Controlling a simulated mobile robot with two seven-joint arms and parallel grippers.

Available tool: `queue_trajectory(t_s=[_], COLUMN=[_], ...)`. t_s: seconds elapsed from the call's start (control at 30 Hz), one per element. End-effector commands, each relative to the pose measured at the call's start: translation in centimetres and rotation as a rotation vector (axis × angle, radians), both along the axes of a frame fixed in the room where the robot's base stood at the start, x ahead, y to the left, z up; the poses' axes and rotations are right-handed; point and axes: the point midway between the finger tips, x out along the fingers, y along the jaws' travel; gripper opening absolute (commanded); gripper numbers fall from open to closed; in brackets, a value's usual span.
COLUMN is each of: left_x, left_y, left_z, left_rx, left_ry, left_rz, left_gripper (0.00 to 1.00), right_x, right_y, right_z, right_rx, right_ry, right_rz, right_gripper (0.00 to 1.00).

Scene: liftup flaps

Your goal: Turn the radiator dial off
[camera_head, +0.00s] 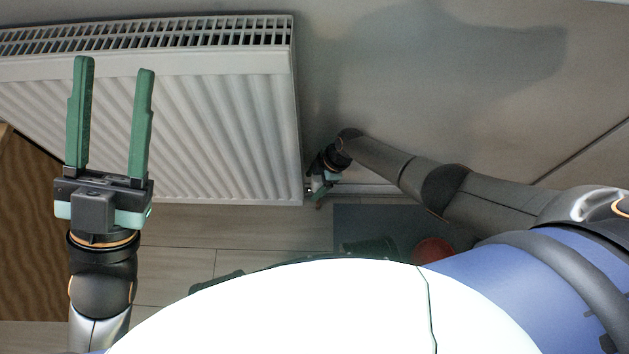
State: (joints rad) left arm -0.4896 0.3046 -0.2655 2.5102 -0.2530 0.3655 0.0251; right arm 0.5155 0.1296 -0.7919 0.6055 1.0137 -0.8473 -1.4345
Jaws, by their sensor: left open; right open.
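The white radiator (215,120) hangs on the wall at the upper left, with a dark slotted grille along its top. My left gripper (112,75) is open and empty, its two green fingers pointing up in front of the radiator's face. My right gripper (318,203) is low beside the radiator's bottom right corner, with only a little green of its fingers showing. It is open. The radiator dial cannot be made out; the area by this corner is small and partly covered by my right gripper and wrist. I cannot tell whether the gripper touches it.
A brown wooden piece (28,230) stands at the left edge. A dark grey mat (350,220) lies on the plank floor (190,262), with a dark item and a red round object (433,250) on or near it. The wall (400,90) right of the radiator is bare.

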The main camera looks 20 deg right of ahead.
Motion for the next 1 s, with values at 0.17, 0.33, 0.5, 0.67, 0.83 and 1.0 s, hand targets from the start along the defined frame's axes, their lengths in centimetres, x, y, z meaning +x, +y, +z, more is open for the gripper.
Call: queue_trajectory(t_s=[0.17,0.33,0.5,0.67,0.83,1.0], left_x=[0.0,0.0,-0.1,-0.3,-0.4,-0.5], left_y=[0.0,0.2,0.6,0.9,0.9,0.9], left_z=[0.5,2.5,5.4,7.6,8.8,9.2], left_rx=[-0.001,-0.016,-0.040,-0.054,-0.045,-0.036], left_ry=[0.000,0.000,-0.008,-0.017,-0.030,-0.043], left_rz=[0.000,-0.006,-0.012,-0.019,-0.020,-0.013], left_gripper=[0.50,0.50,0.50,0.50,0.50,0.50], right_x=[0.0,-0.1,-0.3,-0.4,-0.5,-0.6], right_y=[-0.1,-1.0,-2.3,-3.5,-4.4,-4.8], right_z=[0.5,2.8,6.2,9.0,10.9,11.6], right_rx=[0.001,0.000,0.000,-0.001,0.000,-0.001], right_ry=[0.000,-0.001,-0.001,-0.001,0.000,0.000], right_rz=[0.000,0.000,0.000,0.000,0.000,0.000], right_gripper=[0.80,0.80,0.80,0.80,0.80,0.80])
